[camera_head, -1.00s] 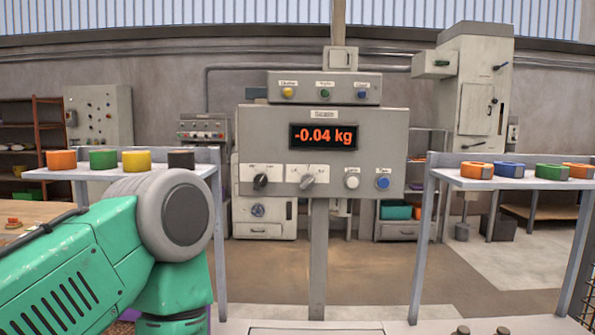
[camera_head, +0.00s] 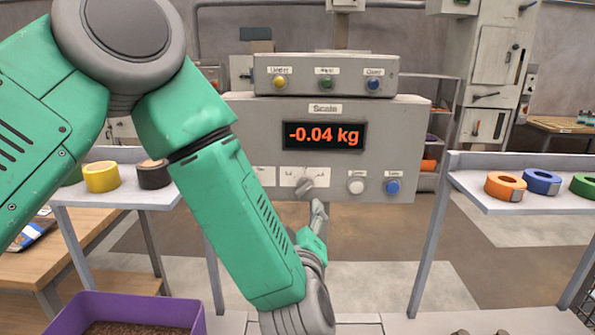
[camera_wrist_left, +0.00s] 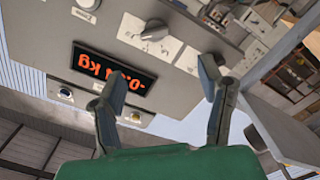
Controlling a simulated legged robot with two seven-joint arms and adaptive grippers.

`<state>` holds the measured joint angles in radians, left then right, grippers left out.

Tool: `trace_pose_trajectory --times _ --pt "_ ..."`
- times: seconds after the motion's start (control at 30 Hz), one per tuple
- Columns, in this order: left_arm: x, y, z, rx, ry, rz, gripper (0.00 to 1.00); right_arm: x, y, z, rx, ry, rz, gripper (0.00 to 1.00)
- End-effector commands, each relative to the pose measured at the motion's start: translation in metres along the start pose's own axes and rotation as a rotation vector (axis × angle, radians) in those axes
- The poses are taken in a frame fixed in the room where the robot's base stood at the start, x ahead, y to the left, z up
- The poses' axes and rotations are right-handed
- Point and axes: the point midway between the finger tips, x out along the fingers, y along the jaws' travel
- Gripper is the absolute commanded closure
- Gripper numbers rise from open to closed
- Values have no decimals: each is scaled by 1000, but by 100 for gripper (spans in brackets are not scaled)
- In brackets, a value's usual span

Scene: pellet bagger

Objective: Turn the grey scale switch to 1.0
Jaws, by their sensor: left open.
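The grey scale switch (camera_head: 304,187) is on the front of the scale panel (camera_head: 408,130), below the orange display (camera_head: 323,135) that reads -0.04 kg. It also shows in the left wrist view as a grey knob (camera_wrist_left: 155,30). My left gripper (camera_head: 319,208) is just below and in front of the switch in the head view, partly hidden by my own arm. In the left wrist view its two fingers (camera_wrist_left: 161,75) are spread apart, with the knob beyond the gap and nothing between them. I cannot read the switch's setting. My right gripper is not in view.
A white button (camera_head: 356,186) and a blue button (camera_head: 392,187) sit right of the switch. My left arm covers the panel's lower left. Shelves with tape rolls stand left (camera_head: 110,190) and right (camera_head: 470,189). A purple bin (camera_head: 190,308) is at lower left.

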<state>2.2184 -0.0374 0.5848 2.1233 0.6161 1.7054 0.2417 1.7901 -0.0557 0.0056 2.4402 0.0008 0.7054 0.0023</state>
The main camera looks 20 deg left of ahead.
Motion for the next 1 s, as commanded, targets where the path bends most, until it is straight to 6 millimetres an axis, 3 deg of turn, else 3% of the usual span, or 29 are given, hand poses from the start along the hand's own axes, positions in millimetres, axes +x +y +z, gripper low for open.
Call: trace_pose_trajectory --times 0.17,0.4,0.6,0.8,1.0 --pt "25 -1 -2 -6 3 -1 38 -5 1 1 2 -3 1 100" --pt "83 -13 -7 -14 -1 -6 38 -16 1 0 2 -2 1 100" --pt "118 -13 -8 -14 -1 -3 38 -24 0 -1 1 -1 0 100" --pt "135 -5 -1 -5 -2 -1 38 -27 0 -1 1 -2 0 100" --pt "139 -3 1 -2 -3 0 38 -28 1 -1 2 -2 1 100"
